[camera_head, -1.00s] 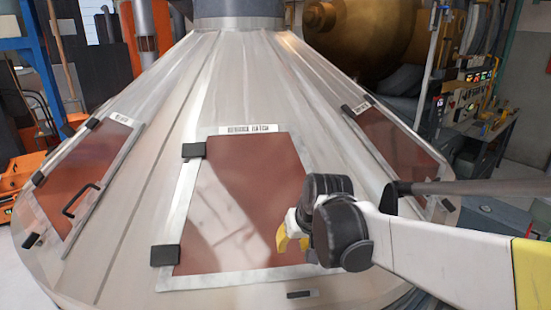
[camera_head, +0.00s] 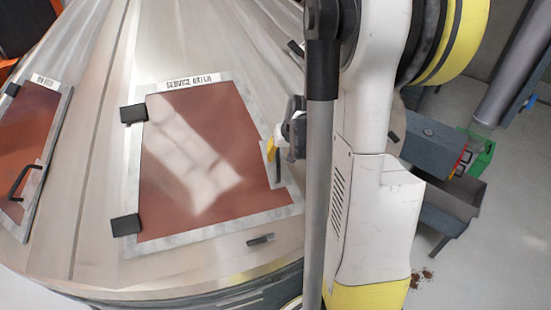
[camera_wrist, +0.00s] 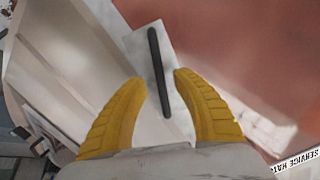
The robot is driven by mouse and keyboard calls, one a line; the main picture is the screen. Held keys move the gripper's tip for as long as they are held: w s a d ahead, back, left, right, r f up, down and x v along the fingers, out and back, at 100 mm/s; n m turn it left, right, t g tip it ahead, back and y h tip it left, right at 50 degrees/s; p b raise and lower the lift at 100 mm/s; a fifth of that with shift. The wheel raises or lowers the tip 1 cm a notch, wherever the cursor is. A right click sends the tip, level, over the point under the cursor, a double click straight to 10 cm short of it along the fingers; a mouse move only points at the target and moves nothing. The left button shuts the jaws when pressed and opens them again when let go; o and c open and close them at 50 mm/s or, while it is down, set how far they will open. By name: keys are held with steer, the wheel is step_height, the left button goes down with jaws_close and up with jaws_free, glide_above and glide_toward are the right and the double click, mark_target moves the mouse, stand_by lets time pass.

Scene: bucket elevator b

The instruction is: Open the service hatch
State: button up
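The service hatch (camera_head: 215,160) is a red-brown panel in a pale frame on the metal cone, labelled SERVICE HATCH, with black hinges on its left side. It lies flat in its frame. My gripper (camera_head: 272,150) is at the hatch's right edge, partly hidden behind my arm. In the wrist view, the yellow fingers of my gripper (camera_wrist: 160,77) are spread apart. A black bar handle (camera_wrist: 159,72) on a pale plate lies just beyond and between the fingertips; I see no contact. The red hatch panel (camera_wrist: 230,40) fills the upper right there.
Another hatch (camera_head: 25,150) with a black handle is at the left. A small dark latch-like piece (camera_head: 261,239) sits below the service hatch. A grey bin (camera_head: 450,195) and a green box (camera_head: 478,155) stand at the right, with open floor around them.

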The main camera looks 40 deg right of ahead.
steer(key=shift+x, duration=1.4)
steer(key=shift+c, duration=0.5)
steer(key=shift+r, duration=0.1)
jaws_close()
